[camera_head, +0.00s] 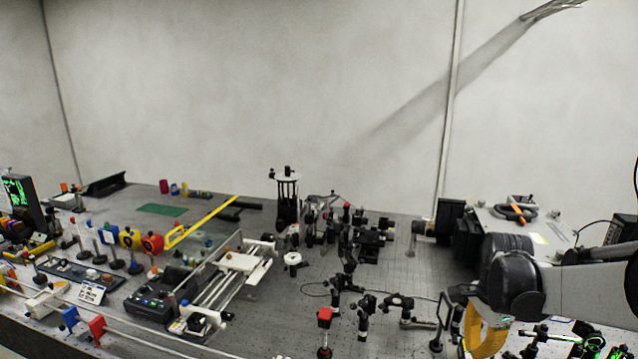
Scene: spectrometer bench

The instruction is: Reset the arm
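My arm reaches in from the right edge of the head view, with a light grey link and a dark rounded joint over the right end of the bench. No gripper fingers can be made out in this view. The arm hides part of the bench's right end.
A perforated optical bench (320,262) fills the lower view, crowded with mounts. A white-railed stage (228,285) stands left of centre, a dark post assembly (287,198) at the middle. A case with an orange handle (515,213) and a yellow curved part (487,335) are near my arm.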

